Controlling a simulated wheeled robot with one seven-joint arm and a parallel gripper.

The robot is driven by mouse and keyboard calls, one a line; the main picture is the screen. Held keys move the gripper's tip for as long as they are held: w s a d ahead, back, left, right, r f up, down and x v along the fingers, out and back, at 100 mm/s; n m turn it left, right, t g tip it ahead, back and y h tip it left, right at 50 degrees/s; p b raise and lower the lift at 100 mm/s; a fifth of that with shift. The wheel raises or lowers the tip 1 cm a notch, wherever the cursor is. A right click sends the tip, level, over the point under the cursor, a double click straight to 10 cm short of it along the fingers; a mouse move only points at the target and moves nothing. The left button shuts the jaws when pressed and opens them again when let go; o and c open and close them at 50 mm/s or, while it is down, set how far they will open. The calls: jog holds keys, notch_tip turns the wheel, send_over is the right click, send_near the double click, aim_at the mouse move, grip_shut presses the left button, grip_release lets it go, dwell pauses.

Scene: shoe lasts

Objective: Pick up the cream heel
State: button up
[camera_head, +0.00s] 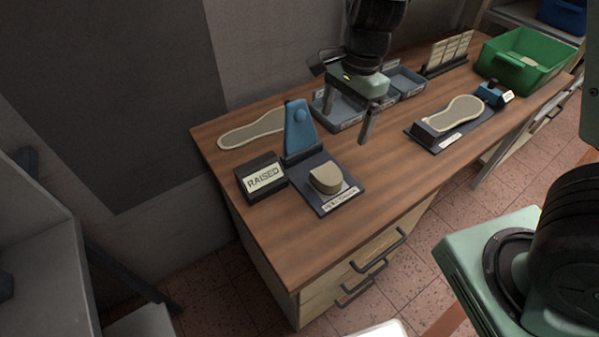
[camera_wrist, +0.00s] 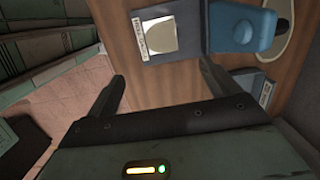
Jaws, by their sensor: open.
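The cream heel (camera_head: 325,178) sits on a dark base plate (camera_head: 341,201) with a white label, near the left end of the wooden bench. It also shows in the wrist view (camera_wrist: 163,36), at the top, on its labelled plate. My gripper (camera_head: 347,122) is open and empty in the air above the bench. It is to the right of the heel and farther back, clear of it. In the wrist view its fingers (camera_wrist: 162,82) are spread apart with nothing between them, and the heel lies beyond them.
A blue upright piece (camera_head: 298,130) stands directly behind the heel, and a black RAISED sign block (camera_head: 263,177) is to its left. Grey bins (camera_head: 341,113) stand at the back. A sole on a stand (camera_head: 455,115) and a green crate (camera_head: 560,65) are at right. The bench front is clear.

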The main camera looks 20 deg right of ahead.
send_near(330, 174)
jog(key=f, duration=0.5)
jog(key=shift+a, duration=0.25)
jog(key=shift+s+a+f, duration=0.1)
jog(key=shift+a+f, duration=0.05)
jog(key=shift+f, duration=0.75)
jog(key=shift+s+a+f, duration=0.1)
jog(key=shift+a+f, duration=0.05)
jog(key=shift+f, duration=0.8)
jog(key=shift+a+f, duration=0.15)
jog(key=shift+f, duration=0.75)
jog(key=shift+c, duration=0.3)
jog(key=c, duration=1.2)
